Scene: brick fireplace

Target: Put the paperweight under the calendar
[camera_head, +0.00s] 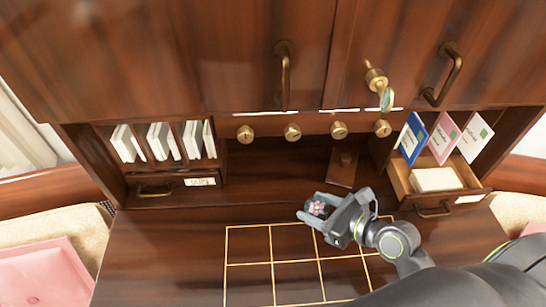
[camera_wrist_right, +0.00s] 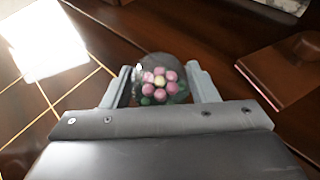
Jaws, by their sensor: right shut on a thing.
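The paperweight (camera_head: 317,208) is a dark, clear round piece with a pink flower inside. It shows in the right wrist view (camera_wrist_right: 160,80) between the two fingers. My right gripper (camera_head: 316,210) is shut on it, over the back edge of a yellow line grid (camera_head: 271,263) on the desk. I cannot tell whether the paperweight touches the desk. Nothing in view is clearly a calendar; the grid may be one. My left gripper is not in view.
An open drawer (camera_head: 400,181) with pale cards stands at the right. Blue, pink and white booklets (camera_head: 444,138) lean above it. A brown block with a knob (camera_head: 342,170) stands behind the gripper. Letter slots (camera_head: 160,142) are at the left. The desk's left front (camera_head: 160,250) is clear.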

